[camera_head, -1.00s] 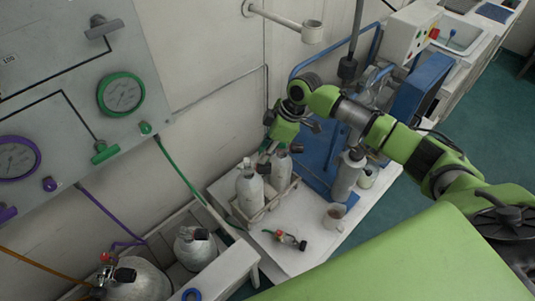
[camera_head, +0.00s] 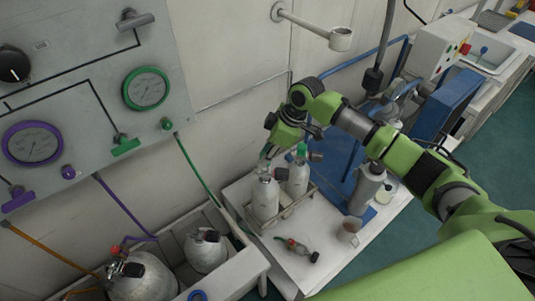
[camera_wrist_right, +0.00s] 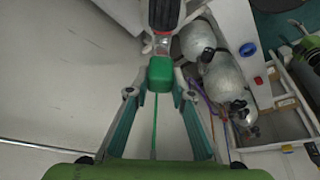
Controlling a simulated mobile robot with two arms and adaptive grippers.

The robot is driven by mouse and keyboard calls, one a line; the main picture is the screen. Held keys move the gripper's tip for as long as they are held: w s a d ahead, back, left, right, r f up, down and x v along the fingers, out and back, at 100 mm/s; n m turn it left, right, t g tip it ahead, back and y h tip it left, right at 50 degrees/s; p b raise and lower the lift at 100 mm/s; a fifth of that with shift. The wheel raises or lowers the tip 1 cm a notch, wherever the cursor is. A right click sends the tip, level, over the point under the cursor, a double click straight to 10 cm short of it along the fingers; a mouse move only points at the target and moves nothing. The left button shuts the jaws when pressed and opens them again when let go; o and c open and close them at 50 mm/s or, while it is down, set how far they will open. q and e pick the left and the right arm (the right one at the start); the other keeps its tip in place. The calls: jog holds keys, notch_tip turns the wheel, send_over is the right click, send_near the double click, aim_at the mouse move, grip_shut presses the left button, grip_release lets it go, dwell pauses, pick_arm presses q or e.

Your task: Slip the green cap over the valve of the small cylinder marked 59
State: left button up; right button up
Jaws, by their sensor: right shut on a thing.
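Two small grey cylinders stand upright in a rack: the left one (camera_head: 264,198) and the right one (camera_head: 298,181). I cannot read a number on either. My right gripper (camera_head: 266,156) points down just over the left cylinder's top. In the right wrist view its fingertips (camera_wrist_right: 160,88) are shut on a green cap (camera_wrist_right: 160,74). A grey valve with a black and red handle (camera_wrist_right: 165,14) lines up with the cap; I cannot tell whether the cap is over it. My left gripper is out of view.
A red and black fitting (camera_head: 298,249) lies on the white bench (camera_head: 287,273), near a cup (camera_head: 348,232). A grey flask (camera_head: 367,188) stands to the right. Larger cylinders (camera_head: 142,277) lie in a trough at left. The gauge panel (camera_head: 85,75) is on the wall.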

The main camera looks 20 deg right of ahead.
jog(key=shift+f, duration=0.45)
jog(key=shift+f, duration=0.25)
jog(key=shift+a, duration=0.1)
dwell(0.8)
jog(key=shift+f, duration=0.7)
jog(key=shift+p, duration=0.35)
dwell(0.5)
jog(key=shift+f, duration=0.45)
dwell(0.5)
jog(key=o, duration=0.8)
